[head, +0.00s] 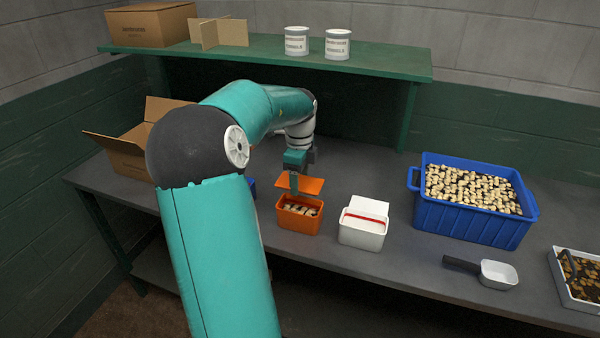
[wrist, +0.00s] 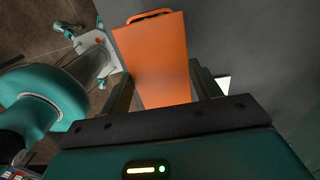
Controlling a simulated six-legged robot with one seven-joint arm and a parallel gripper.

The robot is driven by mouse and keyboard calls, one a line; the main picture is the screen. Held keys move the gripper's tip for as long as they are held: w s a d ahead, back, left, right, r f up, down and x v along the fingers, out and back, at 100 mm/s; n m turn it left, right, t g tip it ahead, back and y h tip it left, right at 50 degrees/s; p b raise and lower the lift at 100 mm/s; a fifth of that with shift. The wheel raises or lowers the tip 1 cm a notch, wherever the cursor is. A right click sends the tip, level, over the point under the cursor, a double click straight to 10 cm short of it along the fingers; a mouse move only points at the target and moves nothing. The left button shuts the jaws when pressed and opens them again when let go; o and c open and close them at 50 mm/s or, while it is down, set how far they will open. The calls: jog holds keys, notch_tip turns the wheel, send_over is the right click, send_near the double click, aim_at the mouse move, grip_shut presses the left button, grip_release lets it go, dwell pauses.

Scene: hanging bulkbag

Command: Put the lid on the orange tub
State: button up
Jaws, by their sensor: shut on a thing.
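The orange tub (head: 299,222) stands open on the grey bench, with small pale and dark pieces inside it. An orange lid (head: 312,186) is held by my gripper (head: 298,174) just above and behind the tub's opening. In the wrist view the lid (wrist: 152,60) is a flat orange panel between the two fingers of my gripper (wrist: 160,88), which is shut on it. A rim or handle of orange (wrist: 150,15) shows beyond the lid's far edge. The exact gap between lid and tub is hard to judge.
A white tub (head: 362,236) with a white lid and red strip stands right of the orange tub. A blue crate (head: 470,229) of pale pieces, a scoop (head: 497,274) and a tray (head: 577,299) lie further right. A green shelf (head: 390,66) overhangs the back.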

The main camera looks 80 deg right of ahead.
aim_at(300, 214)
jog(key=shift+r, duration=0.1)
jog(key=shift+s+a, duration=0.15)
jog(key=shift+a, duration=0.2)
jog(key=shift+d+f, duration=0.15)
jog(key=shift+f, duration=2.75)
